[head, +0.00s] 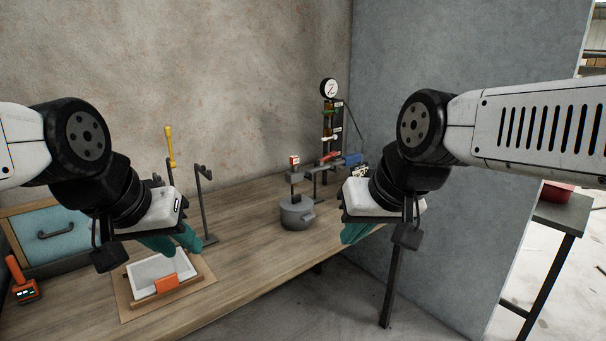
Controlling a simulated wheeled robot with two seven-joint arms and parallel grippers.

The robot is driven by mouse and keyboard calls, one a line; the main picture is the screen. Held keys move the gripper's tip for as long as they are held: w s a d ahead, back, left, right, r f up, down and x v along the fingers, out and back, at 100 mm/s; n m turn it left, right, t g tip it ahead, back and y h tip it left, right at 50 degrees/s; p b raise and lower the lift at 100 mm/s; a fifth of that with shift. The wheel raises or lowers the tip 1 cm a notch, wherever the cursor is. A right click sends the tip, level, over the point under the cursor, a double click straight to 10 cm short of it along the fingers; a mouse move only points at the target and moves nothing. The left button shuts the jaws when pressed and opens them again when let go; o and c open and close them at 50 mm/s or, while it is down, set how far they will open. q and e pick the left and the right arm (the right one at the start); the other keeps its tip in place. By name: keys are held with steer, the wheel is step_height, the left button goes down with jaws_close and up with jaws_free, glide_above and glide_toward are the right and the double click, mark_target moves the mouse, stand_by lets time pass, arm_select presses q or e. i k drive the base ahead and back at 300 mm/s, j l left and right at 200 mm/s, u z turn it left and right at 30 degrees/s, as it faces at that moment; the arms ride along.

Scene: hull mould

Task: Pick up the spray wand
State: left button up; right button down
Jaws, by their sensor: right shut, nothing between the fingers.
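A slim upright tool with a yellow handle (170,147) stands at the back left of the wooden bench, near the wall. It looks like the spray wand, though I cannot be certain; its lower part is hidden behind my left gripper. My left gripper (173,243) is in front of and below the yellow handle, above the back of a white tray. Its teal fingers look spread and empty. My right gripper (357,233) is shut and empty near the bench's front right edge, well right of the yellow tool.
A dark hooked stand (205,205) rises just right of the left gripper. A grey pot (297,213) and gauge stand (329,90) are further right. A blue panel (65,236) and orange device (24,290) are left.

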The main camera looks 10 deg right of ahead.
mark_target(294, 175)
steer(key=z, duration=2.2)
steer(key=u, duration=1.75)
steer(key=i+l+z, duration=0.1)
steer(key=i+z, duration=0.3)
steer(key=i, duration=0.95)
